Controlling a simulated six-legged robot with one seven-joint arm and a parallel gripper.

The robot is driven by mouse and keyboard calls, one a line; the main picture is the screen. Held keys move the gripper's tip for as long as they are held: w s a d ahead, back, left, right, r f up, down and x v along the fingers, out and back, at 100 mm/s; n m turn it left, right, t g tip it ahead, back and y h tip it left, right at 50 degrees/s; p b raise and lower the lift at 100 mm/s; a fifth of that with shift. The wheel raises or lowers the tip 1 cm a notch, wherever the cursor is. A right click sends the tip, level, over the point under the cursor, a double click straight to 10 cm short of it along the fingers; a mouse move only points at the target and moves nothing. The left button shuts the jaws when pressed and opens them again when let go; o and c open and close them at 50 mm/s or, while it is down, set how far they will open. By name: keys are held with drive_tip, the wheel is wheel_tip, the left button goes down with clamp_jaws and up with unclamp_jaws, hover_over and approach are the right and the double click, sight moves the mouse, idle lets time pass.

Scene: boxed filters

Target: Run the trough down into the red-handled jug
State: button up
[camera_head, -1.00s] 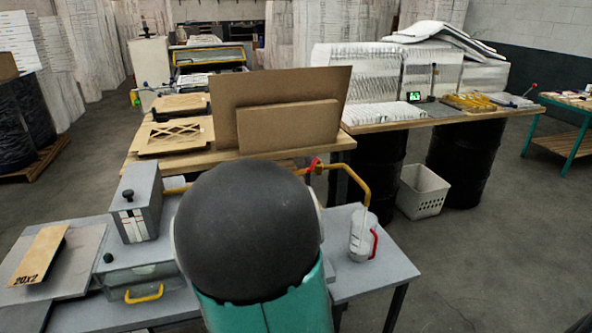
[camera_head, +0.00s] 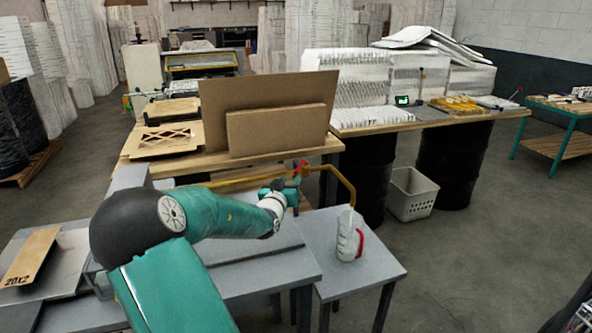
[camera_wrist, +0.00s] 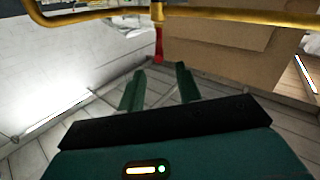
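The white jug (camera_head: 347,236) with a red handle (camera_head: 361,243) stands upright on a grey table. A yellow pipe (camera_head: 345,184) bends down at its end above the jug. A red lever (camera_head: 300,168) sits on this pipe near my gripper (camera_head: 290,189). In the wrist view, the red lever (camera_wrist: 159,44) lies beyond my two green fingers (camera_wrist: 159,72), roughly between them, under the yellow pipe (camera_wrist: 225,17). The fingers are apart and empty. I cannot make out the trough clearly; my arm covers part of the grey bench (camera_head: 255,285).
A wooden table (camera_head: 190,168) with brown boards (camera_head: 270,130) stands behind the pipe. A white basket (camera_head: 414,193) is on the floor at right, beside black drums (camera_head: 452,165). A board marked 20X2 (camera_head: 32,257) lies at left.

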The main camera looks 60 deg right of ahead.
approach(303, 161)
drive_tip(key=d, duration=0.3)
drive_tip(key=w+d, duration=0.1)
drive_tip(key=d, duration=0.1)
drive_tip(key=shift+w+d+f, duration=0.1)
drive_tip(key=shift+d+f, duration=0.1)
drive_tip(key=shift+f, duration=0.1)
clamp_jaws()
